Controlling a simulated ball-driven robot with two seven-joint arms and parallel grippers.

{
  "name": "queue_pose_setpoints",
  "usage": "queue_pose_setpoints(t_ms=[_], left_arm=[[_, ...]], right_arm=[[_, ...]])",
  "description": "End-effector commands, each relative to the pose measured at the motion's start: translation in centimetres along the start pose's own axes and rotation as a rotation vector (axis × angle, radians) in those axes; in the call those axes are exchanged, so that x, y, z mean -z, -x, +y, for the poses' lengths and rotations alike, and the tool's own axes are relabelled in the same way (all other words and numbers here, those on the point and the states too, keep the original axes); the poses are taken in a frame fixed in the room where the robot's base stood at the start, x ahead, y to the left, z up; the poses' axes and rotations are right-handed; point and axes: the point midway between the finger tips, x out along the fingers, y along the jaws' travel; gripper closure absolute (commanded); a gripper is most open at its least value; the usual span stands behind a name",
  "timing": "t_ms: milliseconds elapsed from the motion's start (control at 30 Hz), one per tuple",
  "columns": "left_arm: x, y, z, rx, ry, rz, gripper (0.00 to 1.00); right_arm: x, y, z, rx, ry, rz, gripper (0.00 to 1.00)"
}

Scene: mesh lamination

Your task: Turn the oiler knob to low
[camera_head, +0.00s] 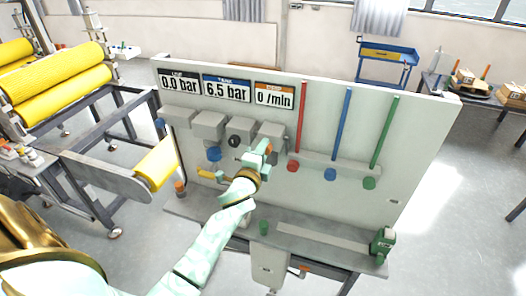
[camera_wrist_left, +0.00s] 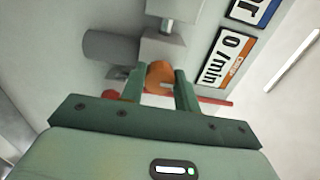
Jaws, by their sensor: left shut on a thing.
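The oiler knob is an orange round knob (camera_wrist_left: 160,76) on the wall panel, below the orange-marked "0 /min" display (camera_head: 274,96). My left gripper (camera_head: 266,150) reaches up to the panel there and hides most of the knob in the head view. In the left wrist view my left gripper's two green fingers (camera_wrist_left: 172,88) stand on either side of the knob and are shut on it. I cannot read any low mark or pointer on the knob. My right gripper is in neither view.
The grey panel (camera_head: 420,130) also bears a blue knob (camera_head: 214,154), a black knob (camera_head: 234,141) and grey housings. Red, blue and green tubes (camera_head: 347,120) stand to the right. Below is a ledge with a green device (camera_head: 383,243). Yellow rollers (camera_head: 62,80) are at left.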

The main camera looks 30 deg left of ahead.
Motion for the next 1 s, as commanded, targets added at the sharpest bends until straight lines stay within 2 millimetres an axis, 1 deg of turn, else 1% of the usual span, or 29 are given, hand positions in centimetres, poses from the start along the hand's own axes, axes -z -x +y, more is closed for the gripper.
queue_pose_setpoints(t_ms=[200,567,600,667,933,1000], left_arm=[[-0.02,-0.01,0.00,0.000,0.031,-0.001,0.92],[-0.01,-0.01,0.01,0.000,0.036,0.000,0.92],[-0.01,-0.01,0.01,0.000,0.036,0.000,0.63],[-0.01,-0.01,0.01,0.000,0.036,0.000,0.47],[-0.01,0.03,0.02,0.000,0.034,0.000,0.47],[0.00,0.34,0.10,-0.001,0.033,0.000,0.47]], right_arm=[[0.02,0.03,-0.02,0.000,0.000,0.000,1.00],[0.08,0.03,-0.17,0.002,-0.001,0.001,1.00],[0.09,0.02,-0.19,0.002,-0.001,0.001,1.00],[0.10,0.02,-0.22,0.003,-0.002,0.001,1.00],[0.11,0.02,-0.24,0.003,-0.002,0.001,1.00],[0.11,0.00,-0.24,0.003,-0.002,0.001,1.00]])
